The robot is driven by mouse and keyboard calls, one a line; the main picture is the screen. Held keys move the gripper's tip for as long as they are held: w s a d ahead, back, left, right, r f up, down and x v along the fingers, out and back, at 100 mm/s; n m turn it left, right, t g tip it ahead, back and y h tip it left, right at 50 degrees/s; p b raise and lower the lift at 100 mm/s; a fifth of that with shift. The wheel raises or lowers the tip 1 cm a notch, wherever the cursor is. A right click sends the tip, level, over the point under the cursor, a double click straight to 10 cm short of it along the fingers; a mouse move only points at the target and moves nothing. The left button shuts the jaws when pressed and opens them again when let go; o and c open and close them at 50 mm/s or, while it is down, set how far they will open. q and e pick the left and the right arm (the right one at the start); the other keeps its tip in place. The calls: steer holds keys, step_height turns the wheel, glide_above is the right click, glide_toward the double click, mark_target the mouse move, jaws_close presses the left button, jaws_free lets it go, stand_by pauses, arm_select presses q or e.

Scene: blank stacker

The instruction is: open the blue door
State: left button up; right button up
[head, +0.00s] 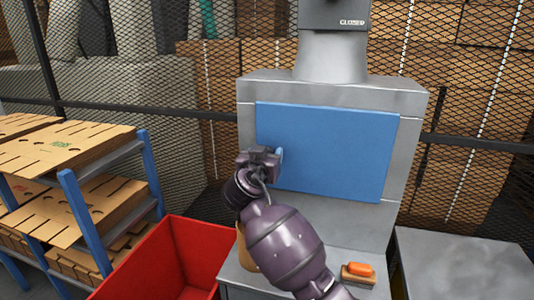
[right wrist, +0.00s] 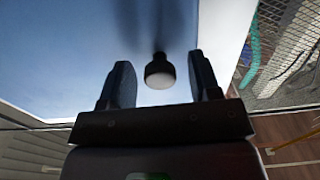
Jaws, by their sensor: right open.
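The blue door (head: 335,150) is a flat panel on the front of a grey machine, and it looks closed. It also fills much of the right wrist view (right wrist: 60,50). My right gripper (head: 272,157) is at the door's left edge. In the right wrist view my right gripper (right wrist: 159,85) is open, with a round knob (right wrist: 160,73) on a dark stem between its two fingers. The knob has a pale end and there are gaps on both sides of it. In the head view the gripper hides the knob. My left gripper is not in view.
A red bin (head: 180,260) stands at the lower left, beside a blue-framed rack (head: 75,205) of flat cardboard. An orange object (head: 360,269) lies on the machine's ledge. A grey table (head: 465,265) is at the right. Wire mesh fencing (head: 470,80) stands behind.

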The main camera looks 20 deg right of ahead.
steer(key=shift+w+d, duration=0.2)
steer(key=shift+w, duration=0.05)
steer(key=shift+c, duration=0.3)
jaws_close()
steer(key=shift+s, duration=0.15)
